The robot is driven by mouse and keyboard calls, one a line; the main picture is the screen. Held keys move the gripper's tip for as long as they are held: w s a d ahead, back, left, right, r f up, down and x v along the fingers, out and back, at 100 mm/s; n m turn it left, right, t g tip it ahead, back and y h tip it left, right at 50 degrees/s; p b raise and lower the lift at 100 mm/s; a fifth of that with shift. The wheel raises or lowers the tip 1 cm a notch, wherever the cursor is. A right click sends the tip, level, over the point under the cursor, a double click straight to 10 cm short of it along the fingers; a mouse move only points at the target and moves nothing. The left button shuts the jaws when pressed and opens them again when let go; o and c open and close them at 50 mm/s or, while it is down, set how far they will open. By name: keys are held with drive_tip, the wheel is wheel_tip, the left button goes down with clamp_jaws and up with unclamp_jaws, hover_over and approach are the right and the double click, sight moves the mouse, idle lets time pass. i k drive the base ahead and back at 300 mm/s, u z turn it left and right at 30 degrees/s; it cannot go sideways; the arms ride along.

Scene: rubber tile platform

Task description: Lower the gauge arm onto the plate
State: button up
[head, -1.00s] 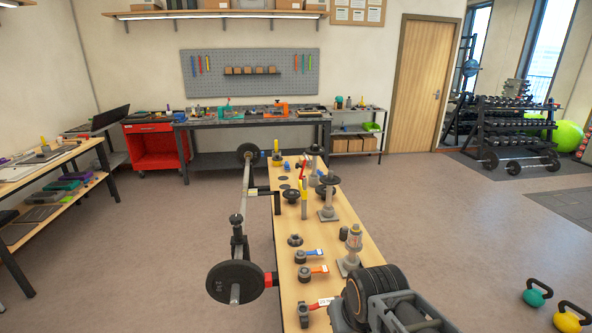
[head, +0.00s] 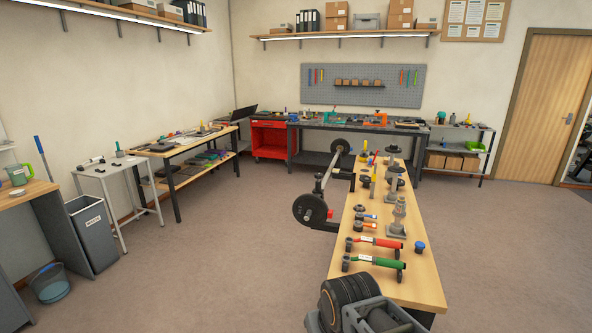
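I cannot tell for sure which piece is the gauge arm or which plate is meant. On the long wooden bench lie a red-handled lever (head: 378,242) and a green-handled lever (head: 375,262), both with white labels and dark round ends. Smaller blue-handled (head: 366,215) and orange-handled (head: 364,226) pieces lie behind them. A barbell along the bench's left side carries a dark round weight plate (head: 309,208) at its near end and another (head: 343,146) at its far end. My gripper's fingers do not show; dark, ribbed arm parts of mine cover the bottom centre.
The wooden bench (head: 420,279) runs away from me, with a grey stepped post (head: 398,214) and a blue-capped piece (head: 420,247) on it. Floor left of it (head: 220,260) is clear. A bin (head: 92,231), bucket (head: 49,283) and side tables (head: 118,167) stand at left.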

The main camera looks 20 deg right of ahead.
sight(371, 153)
drive_tip(key=u, duration=0.35)
drive_tip(key=i, duration=1.5)
drive_tip(key=z, duration=0.2)
drive_tip(key=i, duration=1.85)
drive_tip(key=z, duration=1.4)
drive_tip(key=i, duration=0.8)
drive_tip(key=z, duration=0.35)
